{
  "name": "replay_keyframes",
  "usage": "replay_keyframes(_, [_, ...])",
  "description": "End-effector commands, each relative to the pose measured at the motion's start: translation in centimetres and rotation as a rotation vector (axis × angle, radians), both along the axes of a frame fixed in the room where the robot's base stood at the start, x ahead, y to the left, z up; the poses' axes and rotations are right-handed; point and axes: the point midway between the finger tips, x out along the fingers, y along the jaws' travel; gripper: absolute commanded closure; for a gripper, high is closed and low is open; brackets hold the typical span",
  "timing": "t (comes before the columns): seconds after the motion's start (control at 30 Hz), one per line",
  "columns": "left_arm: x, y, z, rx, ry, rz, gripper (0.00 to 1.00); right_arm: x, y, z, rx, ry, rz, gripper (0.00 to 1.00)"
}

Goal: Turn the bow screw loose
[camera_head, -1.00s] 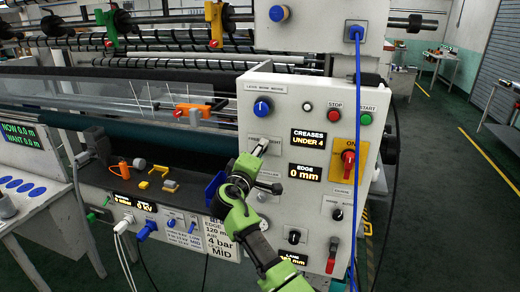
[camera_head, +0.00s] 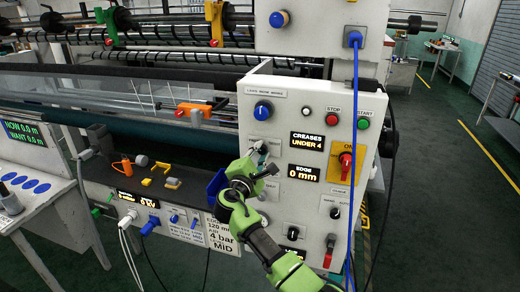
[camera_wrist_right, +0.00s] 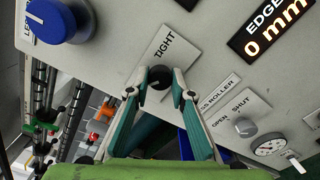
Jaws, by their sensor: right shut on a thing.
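The bow screw is a small dark knob (camera_wrist_right: 158,78) on the sloping pale panel, beside a label reading TIGHT (camera_wrist_right: 165,48) in the right wrist view. My right gripper (camera_wrist_right: 160,80) has a fingertip on each side of the knob and is shut on it. In the head view my right gripper (camera_head: 260,155) is against the panel face and hides most of the knob. My left gripper is in neither view.
The panel carries a blue knob (camera_head: 263,110) above, an EDGE display (camera_head: 304,173) and a red switch (camera_head: 346,160) to the right. A blue cable (camera_head: 356,120) hangs down the right side. An OPEN/SHUT knob (camera_wrist_right: 243,125) is close by.

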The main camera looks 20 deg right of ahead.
Motion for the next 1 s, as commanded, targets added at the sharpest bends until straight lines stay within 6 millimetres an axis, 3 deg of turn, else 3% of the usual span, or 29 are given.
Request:
replay_keyframes(0.03, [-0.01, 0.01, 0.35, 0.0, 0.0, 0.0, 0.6, 0.08, -0.23, 0.66, -0.019, 0.003, -0.002, 1.0])
replay_keyframes(0.77, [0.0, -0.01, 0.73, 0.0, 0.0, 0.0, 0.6, 0.1, -0.24, 0.65, -0.083, 0.043, -0.003, 1.0])
replay_keyframes(0.8, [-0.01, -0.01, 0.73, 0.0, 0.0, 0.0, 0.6, 0.11, -0.23, 0.66, -0.083, 0.043, -0.003, 0.68])
replay_keyframes(0.83, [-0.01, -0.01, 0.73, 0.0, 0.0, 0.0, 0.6, 0.1, -0.22, 0.66, -0.082, 0.042, -0.003, 0.62])
replay_keyframes(1.0, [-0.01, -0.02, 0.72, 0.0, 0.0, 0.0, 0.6, 0.06, -0.13, 0.38, -0.081, 0.046, -0.002, 0.62])
